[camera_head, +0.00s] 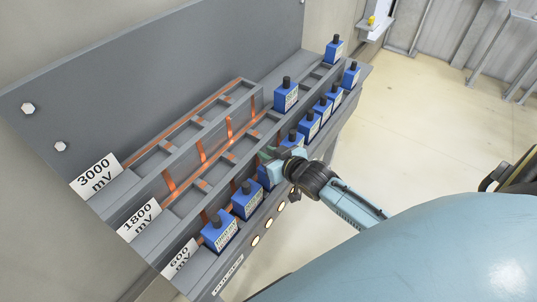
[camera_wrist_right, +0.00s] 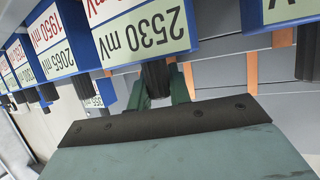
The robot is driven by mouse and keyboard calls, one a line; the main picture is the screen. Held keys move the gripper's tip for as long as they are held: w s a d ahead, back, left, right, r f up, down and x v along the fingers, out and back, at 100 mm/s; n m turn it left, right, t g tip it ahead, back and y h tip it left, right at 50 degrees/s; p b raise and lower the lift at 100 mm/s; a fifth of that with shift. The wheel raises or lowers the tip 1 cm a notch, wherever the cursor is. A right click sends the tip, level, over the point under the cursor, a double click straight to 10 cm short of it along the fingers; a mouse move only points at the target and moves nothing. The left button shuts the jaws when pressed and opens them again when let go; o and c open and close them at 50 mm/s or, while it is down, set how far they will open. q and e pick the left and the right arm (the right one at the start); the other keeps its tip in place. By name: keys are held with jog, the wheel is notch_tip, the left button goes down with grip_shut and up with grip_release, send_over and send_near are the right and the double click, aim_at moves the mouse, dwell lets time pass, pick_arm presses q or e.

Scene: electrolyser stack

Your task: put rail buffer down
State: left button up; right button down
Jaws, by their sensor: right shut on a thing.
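My right gripper (camera_head: 282,155) is shut on a blue cell block (camera_head: 264,174) at the front row of the stepped grey rack (camera_head: 150,182). In the right wrist view, the green fingers (camera_wrist_right: 160,88) are around the black knob of the block, whose label reads 2530 mV (camera_wrist_right: 143,35). The block is in line with other blue blocks, and I cannot tell if its base touches the rail. My gripper and wrist partly hide it in the head view. My left gripper is not in view.
Blue blocks (camera_head: 219,233) and (camera_head: 247,200) stand in front at the left; several more (camera_head: 309,126) stand at the right. One (camera_head: 286,95) stands farther back. Signs read 3000 mV (camera_head: 95,175), 1800 mV (camera_head: 139,218) and 600 (camera_head: 179,257). Slots with copper strips (camera_head: 202,150) are empty.

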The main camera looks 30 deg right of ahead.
jog(key=shift+w, duration=0.15)
jog(key=shift+f, duration=0.1)
jog(key=c, duration=1.3)
grip_release()
jog(key=shift+f, duration=0.1)
